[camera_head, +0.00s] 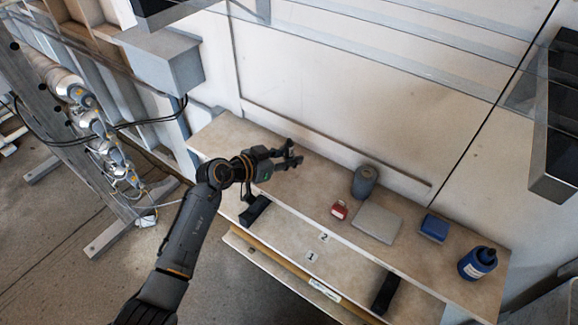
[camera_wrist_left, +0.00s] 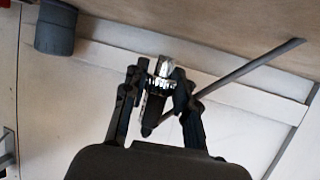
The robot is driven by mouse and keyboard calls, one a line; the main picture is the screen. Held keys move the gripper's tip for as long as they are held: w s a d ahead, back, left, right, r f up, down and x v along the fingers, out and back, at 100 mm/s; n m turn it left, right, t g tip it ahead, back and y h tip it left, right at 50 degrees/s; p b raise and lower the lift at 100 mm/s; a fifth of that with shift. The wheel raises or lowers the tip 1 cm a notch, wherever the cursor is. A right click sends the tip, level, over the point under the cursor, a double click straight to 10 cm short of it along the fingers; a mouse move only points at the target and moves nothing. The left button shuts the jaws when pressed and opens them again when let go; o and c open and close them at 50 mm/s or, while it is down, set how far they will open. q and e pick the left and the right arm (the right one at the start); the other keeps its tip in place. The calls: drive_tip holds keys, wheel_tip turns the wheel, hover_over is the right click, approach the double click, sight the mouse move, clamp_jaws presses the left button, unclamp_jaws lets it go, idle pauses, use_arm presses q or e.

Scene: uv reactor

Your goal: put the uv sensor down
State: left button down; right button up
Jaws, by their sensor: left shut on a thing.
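My left gripper (camera_head: 293,156) is raised over the left part of the pale worktop (camera_head: 222,137). In the left wrist view its fingers (camera_wrist_left: 160,98) are closed around the uv sensor (camera_wrist_left: 161,84), a small piece with a shiny, ridged metal upper part and a dark lower part. The fingers hide some of its sides. In the head view the sensor is too small and dark to tell from the fingers. My right gripper is not in view.
To the right on the worktop stand a grey cylinder (camera_head: 364,182), a red object (camera_head: 339,210), a flat grey plate (camera_head: 377,222), a blue box (camera_head: 434,228) and a blue bottle (camera_head: 477,264). A lower shelf (camera_head: 345,270) runs along the front. A wall rises behind.

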sight(289, 172)
use_arm(q)
drive_tip(key=shift+w+d+f, duration=0.1)
drive_tip(key=shift+w+f, duration=0.2)
drive_tip(key=shift+f, duration=0.25)
wheel_tip(289, 172, down, 3)
drive_tip(key=shift+r+b, duration=0.2)
drive_tip(key=shift+b, duration=0.35)
drive_tip(key=c, duration=1)
unclamp_jaws()
drive_tip(key=shift+f, duration=0.1)
drive_tip(key=shift+c, duration=0.2)
drive_tip(key=shift+s+a+r, duration=0.2)
drive_tip(key=shift+a+r, duration=0.05)
drive_tip(key=p+v, duration=0.1)
drive_tip(key=v, duration=1)
drive_tip(key=shift+s+a+p, duration=0.15)
drive_tip(key=shift+p, duration=0.25)
